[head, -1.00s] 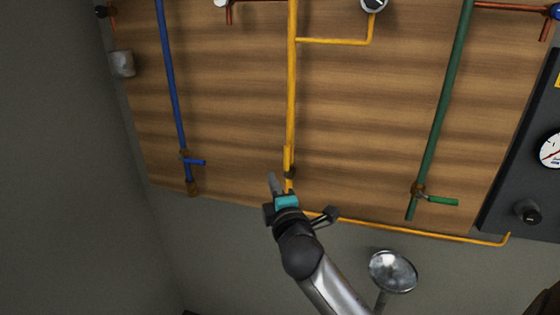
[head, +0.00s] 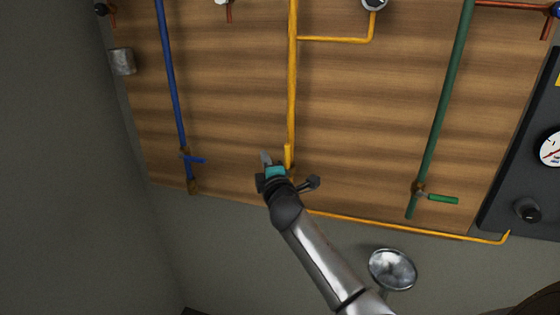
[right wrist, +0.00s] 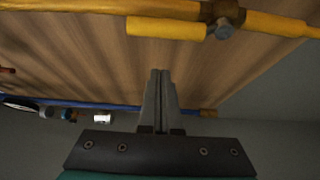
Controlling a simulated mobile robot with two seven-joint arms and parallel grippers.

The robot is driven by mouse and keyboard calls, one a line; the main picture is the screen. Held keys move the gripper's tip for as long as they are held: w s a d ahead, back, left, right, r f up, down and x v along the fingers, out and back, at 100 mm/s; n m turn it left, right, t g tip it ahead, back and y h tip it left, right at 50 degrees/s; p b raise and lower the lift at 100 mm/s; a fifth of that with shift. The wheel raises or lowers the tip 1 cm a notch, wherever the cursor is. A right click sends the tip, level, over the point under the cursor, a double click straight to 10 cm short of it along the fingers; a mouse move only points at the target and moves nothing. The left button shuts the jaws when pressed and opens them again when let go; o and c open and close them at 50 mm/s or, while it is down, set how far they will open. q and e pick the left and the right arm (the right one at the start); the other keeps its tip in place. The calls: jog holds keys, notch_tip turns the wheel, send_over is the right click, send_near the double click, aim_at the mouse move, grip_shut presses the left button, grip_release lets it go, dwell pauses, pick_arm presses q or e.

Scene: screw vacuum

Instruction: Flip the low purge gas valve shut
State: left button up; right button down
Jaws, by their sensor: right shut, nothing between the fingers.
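The yellow pipe (head: 292,90) runs down the wooden board to a yellow lever valve (head: 288,156), which I take to be the low purge gas valve. In the right wrist view the yellow lever handle (right wrist: 165,28) lies parallel to the pipe, joined to a brown valve body (right wrist: 222,10) with a grey bolt. My right gripper (head: 265,158) is shut and empty, just left of the handle in the head view. In the right wrist view its fingertips (right wrist: 160,73) are together, apart from the handle in the picture. The arm hides part of the valve body in the head view. My left gripper is not in view.
A blue pipe with a blue lever (head: 194,160) is to the left, and a green pipe with a green lever (head: 442,199) to the right. A dark gauge panel (head: 520,180) stands at the far right. A round metal dish (head: 392,268) is below the board.

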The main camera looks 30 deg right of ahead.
aim_at(287, 160)
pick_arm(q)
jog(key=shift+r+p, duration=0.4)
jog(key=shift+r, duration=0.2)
pick_arm(e)
jog(key=shift+s+d, duration=1.25)
jog(key=shift+d, duration=0.2)
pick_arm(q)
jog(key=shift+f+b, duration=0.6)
pick_arm(e)
jog(key=shift+s+d+m, duration=0.1)
jog(key=shift+s+m, duration=0.05)
jog(key=shift+m, duration=0.15)
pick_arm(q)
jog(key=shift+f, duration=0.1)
